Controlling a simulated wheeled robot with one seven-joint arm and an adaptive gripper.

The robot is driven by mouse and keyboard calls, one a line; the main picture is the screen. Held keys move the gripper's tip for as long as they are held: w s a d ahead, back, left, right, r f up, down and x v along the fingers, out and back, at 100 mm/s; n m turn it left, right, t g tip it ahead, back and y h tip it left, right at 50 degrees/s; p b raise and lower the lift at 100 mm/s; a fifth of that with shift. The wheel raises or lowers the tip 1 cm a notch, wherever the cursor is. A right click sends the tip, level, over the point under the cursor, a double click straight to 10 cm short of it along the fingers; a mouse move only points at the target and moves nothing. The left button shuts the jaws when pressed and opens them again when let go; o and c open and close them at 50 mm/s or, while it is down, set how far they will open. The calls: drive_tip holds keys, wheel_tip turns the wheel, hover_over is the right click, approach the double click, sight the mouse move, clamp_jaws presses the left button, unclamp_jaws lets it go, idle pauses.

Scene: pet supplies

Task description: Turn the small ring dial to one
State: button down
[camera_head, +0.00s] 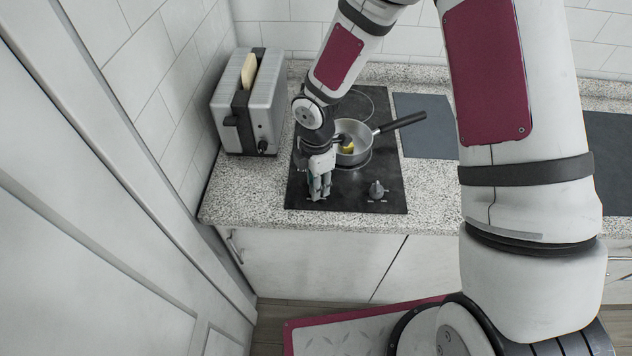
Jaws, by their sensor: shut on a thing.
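A black cooktop (395,168) is set in the speckled counter. My gripper (319,197) points down at its front left and is shut low over the surface. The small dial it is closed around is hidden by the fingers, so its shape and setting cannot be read. A second dial (377,190), dark grey, stands uncovered to the right of my gripper on the front of the cooktop. Its markings are too small to read.
A metal pan (365,146) with a yellow item inside sits just behind and right of my gripper, its black handle (402,122) pointing right. A silver toaster (248,100) holding bread stands at the left by the wall. The front counter strip is clear.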

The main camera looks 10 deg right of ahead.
drive_tip(key=m, duration=0.5)
drive_tip(key=shift+m, duration=0.3)
drive_tip(key=m, duration=0.5)
drive_tip(key=shift+m, duration=0.3)
drive_tip(key=c, duration=1.2)
unclamp_jaws()
drive_tip(key=shift+c, duration=0.2)
drive_tip(key=shift+r, duration=0.1)
wheel_tip(320, 180, up, 12)
